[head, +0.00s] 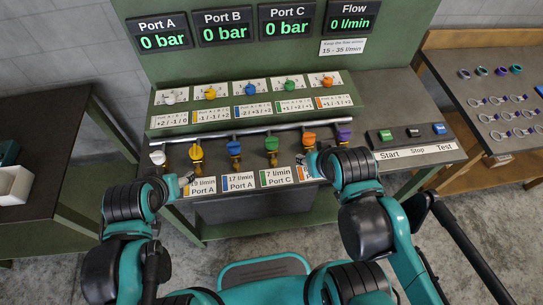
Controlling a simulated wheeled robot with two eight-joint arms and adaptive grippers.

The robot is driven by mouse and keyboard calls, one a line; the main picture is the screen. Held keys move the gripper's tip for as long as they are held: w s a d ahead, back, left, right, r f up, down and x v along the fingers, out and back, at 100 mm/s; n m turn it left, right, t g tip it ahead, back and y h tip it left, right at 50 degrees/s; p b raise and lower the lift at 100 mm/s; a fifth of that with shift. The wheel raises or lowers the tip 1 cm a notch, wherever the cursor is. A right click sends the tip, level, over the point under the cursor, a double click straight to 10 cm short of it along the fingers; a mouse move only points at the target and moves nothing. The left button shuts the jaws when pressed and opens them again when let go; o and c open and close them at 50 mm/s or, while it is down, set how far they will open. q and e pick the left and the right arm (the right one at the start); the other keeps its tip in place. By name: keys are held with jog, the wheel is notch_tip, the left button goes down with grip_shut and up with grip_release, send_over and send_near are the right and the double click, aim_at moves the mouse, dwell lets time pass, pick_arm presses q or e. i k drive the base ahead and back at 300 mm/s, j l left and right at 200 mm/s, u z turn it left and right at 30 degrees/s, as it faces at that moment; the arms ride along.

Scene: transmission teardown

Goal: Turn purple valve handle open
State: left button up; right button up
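The purple valve handle (344,135) is at the right end of a row of coloured valve handles along a silver pipe on the green test bench. My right gripper (305,165) is in front of the orange valve handle (309,139), to the left of and nearer than the purple one. It looks apart from the purple handle. My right arm partly hides the area below the purple handle. My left gripper (188,181) is near the left end of the row, in front of the yellow valve handle (196,153). Both fingertips are too small to read.
Other valve handles are white (157,158), blue (234,148) and green (271,144). Above them is a panel of small coloured knobs (249,90). Start, Stop and Test buttons (413,132) are on the right. The displays (225,27) read 0 bar and 0 l/min.

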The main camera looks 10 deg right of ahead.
aim_at(344, 135)
jog(key=l+z, duration=0.35)
jog(key=i+l+z, duration=0.1)
jog(key=l+z, duration=0.2)
jog(key=l, duration=0.15)
